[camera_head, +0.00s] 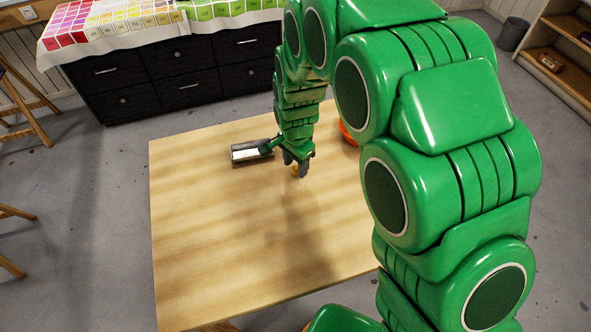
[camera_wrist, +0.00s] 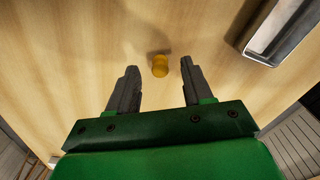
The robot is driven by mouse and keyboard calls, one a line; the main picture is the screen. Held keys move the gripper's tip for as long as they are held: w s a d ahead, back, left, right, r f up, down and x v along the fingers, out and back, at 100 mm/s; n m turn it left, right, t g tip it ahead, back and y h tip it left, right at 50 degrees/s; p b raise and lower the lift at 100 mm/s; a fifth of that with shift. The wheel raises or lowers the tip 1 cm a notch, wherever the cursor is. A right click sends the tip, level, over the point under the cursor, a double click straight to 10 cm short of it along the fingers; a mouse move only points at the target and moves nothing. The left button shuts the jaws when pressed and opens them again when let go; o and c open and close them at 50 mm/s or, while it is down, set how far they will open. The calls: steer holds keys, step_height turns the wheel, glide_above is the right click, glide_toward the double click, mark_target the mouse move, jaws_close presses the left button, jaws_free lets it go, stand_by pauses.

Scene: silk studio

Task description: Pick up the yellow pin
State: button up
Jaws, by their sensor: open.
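The yellow pin (camera_wrist: 160,66) is a small yellow cylinder on the wooden table.
A silver metal tray (camera_head: 251,151) lies left of my gripper on the table (camera_head: 215,260); it also shows at the wrist view's upper right (camera_wrist: 280,30). An orange object (camera_head: 347,134) is partly hidden behind my arm. The table's front and left are clear.

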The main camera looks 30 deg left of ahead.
steer(key=shift+f, duration=1.3)
jaws_close()
steer(key=shift+r, duration=0.1)
